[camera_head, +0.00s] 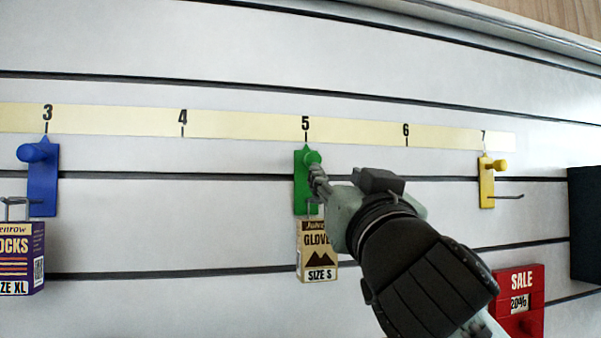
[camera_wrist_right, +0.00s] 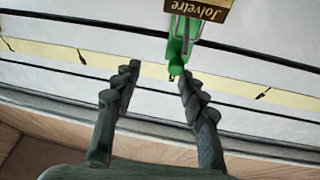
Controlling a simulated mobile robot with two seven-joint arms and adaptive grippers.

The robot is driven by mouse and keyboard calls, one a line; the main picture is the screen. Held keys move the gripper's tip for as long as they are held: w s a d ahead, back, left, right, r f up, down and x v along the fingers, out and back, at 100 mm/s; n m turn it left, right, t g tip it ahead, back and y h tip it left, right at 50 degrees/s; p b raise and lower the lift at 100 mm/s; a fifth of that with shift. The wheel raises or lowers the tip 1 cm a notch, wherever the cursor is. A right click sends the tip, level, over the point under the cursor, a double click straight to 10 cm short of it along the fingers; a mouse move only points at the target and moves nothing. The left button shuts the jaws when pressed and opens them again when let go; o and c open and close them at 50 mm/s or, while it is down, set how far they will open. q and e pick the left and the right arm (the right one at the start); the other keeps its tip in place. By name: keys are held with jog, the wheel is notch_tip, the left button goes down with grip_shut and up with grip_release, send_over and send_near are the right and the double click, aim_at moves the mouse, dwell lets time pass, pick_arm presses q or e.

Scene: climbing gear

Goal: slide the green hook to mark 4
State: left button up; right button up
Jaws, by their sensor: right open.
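The green hook (camera_head: 301,180) sits on the slatted wall under mark 5 of the yellow number strip (camera_head: 240,126). A small beige gloves box (camera_head: 317,250) hangs from it. My right gripper (camera_head: 317,180) reaches in from the lower right and is just right of the green hook's knob, partly covering the hook. In the right wrist view the gripper (camera_wrist_right: 157,80) is open, with the green hook (camera_wrist_right: 180,40) near the finger on the right; whether they touch cannot be told. Mark 4 (camera_head: 183,117) is to the left, with bare wall below it. My left gripper is not in view.
A blue hook (camera_head: 42,185) with a purple socks box (camera_head: 21,258) is under mark 3. A yellow hook (camera_head: 487,183) is under mark 7. A red sale sign (camera_head: 519,300) and a dark box (camera_head: 584,225) are at the right. The slot between marks 3 and 5 is clear.

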aim_at(314, 161)
jog(key=shift+m, duration=0.3)
jog(key=w+a+r+p, duration=0.1)
jog(key=w, duration=0.1)
jog(key=w+a+r, duration=0.2)
jog(key=shift+w+a+p, duration=0.2)
jog(key=shift+p, duration=0.15)
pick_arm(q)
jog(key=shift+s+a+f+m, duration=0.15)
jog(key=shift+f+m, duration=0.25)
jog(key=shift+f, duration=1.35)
pick_arm(e)
jog(key=shift+w+a+r, duration=0.15)
jog(key=shift+w+r, duration=0.05)
jog(key=shift+w, duration=0.4)
grip_shut()
